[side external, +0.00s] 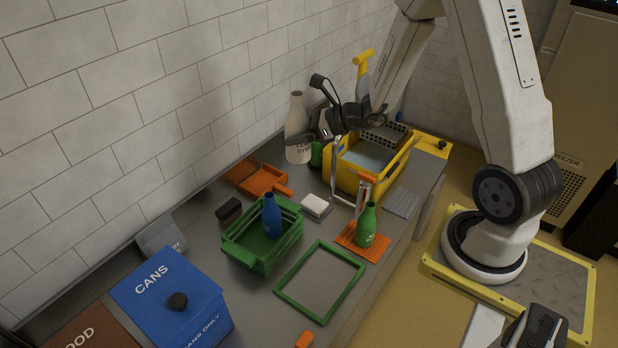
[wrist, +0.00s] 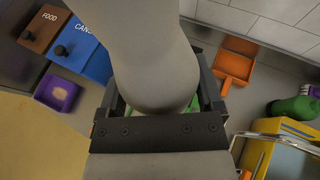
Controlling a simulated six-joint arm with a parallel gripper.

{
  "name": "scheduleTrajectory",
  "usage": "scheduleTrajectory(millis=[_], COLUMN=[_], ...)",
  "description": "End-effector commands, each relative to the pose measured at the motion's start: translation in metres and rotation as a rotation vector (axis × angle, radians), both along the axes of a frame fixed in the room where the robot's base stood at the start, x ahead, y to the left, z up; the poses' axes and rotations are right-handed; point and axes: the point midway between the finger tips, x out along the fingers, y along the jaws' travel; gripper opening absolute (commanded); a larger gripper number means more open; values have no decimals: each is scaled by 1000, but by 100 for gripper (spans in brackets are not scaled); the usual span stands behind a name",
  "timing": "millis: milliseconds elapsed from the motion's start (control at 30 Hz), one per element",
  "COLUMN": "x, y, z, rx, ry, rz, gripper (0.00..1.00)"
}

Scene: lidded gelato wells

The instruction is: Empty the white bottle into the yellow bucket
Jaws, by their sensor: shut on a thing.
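The white bottle (side external: 297,122), with dark lettering low on its side, stands near the tiled wall. It looks close to upright. My gripper (side external: 308,138) reaches it from the right and is shut on its body. In the wrist view the bottle (wrist: 155,45) fills the space between the jaws, and my gripper (wrist: 160,105) hides part of it. I cannot tell whether its base touches the counter. The yellow bucket (side external: 352,178) is to the right of the bottle, with a grey-blue surface inside and a dark rack at its back. Its yellow side (wrist: 263,157) shows in the wrist view.
A faucet (side external: 334,168) stands at the bucket. A green bottle (side external: 366,226) stands on an orange mat, and a blue bottle (side external: 271,217) in a green crate (side external: 258,256). An orange dustpan (side external: 265,179), white sponge (side external: 315,204) and green frame (side external: 286,296) lie nearby. A blue bin (side external: 195,310) is front left.

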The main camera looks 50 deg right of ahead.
Motion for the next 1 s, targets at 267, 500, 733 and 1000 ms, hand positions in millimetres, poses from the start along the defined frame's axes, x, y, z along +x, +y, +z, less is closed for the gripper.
scheduleTrajectory(millis=[267,500,733,1000], x=[9,16,17,3], y=[-31,-71,-136,-218], z=[-7,-18,-40,-70], rx=[-1,0,1,0], ry=[1,1,2,1], rz=[-74,-163,-303,-481], gripper=[26,26,26,26])
